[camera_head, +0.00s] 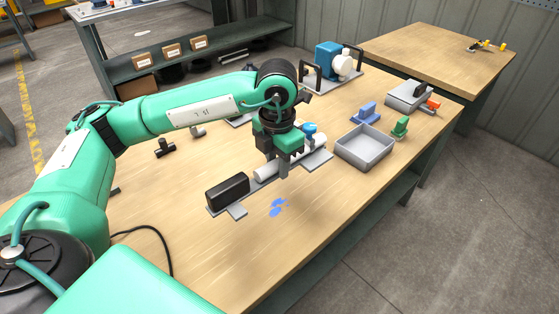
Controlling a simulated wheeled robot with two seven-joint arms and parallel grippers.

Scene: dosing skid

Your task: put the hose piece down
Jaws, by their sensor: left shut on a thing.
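My left gripper (283,172) points down over the grey base plate (237,210) in the middle of the table. Its fingers are shut on the hose piece (265,172), a pale tube mostly hidden by the jaws. The base plate bears a black block (227,191) at its left end. A blue-topped fitting (309,131) shows just right of the gripper. I cannot tell whether the hose piece touches the plate. My right gripper is not in view.
Blue spots (278,207) lie on the wooden table (330,215) in front of the plate. A grey tray (365,148), blue part (366,113) and green part (400,127) stand to the right. A blue pump (327,60) stands behind. The table's front middle is clear.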

